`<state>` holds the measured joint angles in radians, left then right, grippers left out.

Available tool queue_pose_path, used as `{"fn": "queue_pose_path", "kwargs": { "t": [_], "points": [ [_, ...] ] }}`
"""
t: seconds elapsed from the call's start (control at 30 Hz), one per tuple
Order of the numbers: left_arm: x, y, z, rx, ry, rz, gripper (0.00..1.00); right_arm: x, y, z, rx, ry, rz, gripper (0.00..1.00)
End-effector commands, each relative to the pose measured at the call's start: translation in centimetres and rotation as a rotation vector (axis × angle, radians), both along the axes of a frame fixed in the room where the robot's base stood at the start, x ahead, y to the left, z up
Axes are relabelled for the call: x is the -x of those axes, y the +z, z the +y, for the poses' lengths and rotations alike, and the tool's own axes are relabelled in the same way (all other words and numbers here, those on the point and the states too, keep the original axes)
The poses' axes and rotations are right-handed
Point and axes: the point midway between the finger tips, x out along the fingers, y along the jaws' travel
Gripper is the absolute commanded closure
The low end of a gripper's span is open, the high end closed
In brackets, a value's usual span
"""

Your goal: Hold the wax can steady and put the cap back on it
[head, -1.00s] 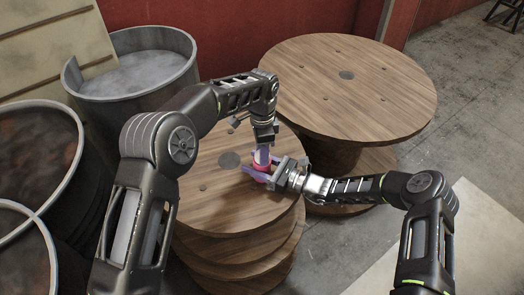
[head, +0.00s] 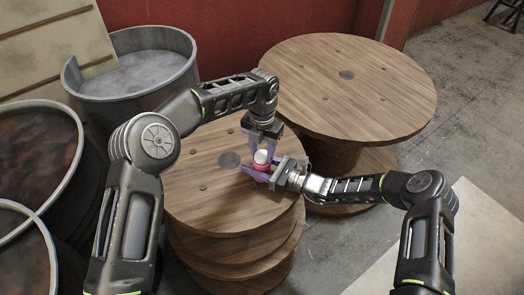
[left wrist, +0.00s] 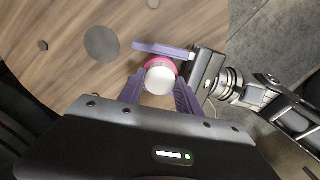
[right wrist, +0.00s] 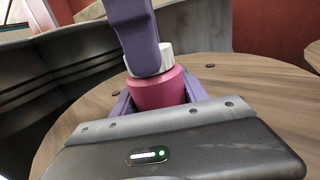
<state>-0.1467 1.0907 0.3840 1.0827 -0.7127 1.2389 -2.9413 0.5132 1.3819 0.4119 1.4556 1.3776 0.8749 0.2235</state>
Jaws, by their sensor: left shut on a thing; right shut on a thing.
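The pink wax can (head: 262,171) stands upright on the near wooden spool top; it also shows in the right wrist view (right wrist: 158,92). My right gripper (head: 256,176) is shut around the can's body from the right. The white cap (head: 261,157) is on top of the can, appearing to touch it; it also shows in the left wrist view (left wrist: 160,80). My left gripper (head: 263,150) points down from above and is shut on the cap, one purple finger on each side. In the right wrist view a left finger (right wrist: 143,45) hides part of the cap, so its exact seating is unclear.
The near spool top (head: 215,195) is bare apart from the can. A larger wooden spool (head: 350,90) stands behind to the right. A grey metal drum (head: 135,85) and dark drums (head: 35,150) stand at the left.

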Motion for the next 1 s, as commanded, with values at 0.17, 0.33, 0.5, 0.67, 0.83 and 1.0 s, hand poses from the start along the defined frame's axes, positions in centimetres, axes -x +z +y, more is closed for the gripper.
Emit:
{"fn": "queue_pose_path", "kwargs": {
  "t": [0.17, 0.33, 0.5, 0.67, 0.83, 1.0],
  "points": [
    [-0.1, 0.1, 0.0, 0.001, 0.003, -0.002, 0.97, 0.0, -0.1, 0.0, 0.002, 0.000, 0.001, 1.00],
    [0.0, 0.1, 0.0, 0.001, 0.004, -0.002, 0.48, 0.0, -0.1, 0.0, 0.001, 0.000, 0.002, 1.00],
    [0.0, 0.0, 0.0, 0.000, 0.004, -0.001, 0.38, 0.0, -0.1, 0.0, 0.001, 0.000, 0.002, 1.00],
    [0.0, 0.0, 0.0, 0.000, 0.004, -0.001, 0.38, 0.0, -0.1, 0.0, 0.000, 0.000, 0.001, 1.00],
    [-0.1, 0.9, 0.0, 0.001, 0.005, -0.003, 0.38, 0.0, -0.1, 0.0, 0.000, 0.000, 0.001, 1.00],
    [-0.1, 3.0, -0.1, 0.001, 0.005, -0.004, 0.38, 0.0, -0.1, 0.0, 0.001, 0.000, 0.000, 1.00]
  ]
}}
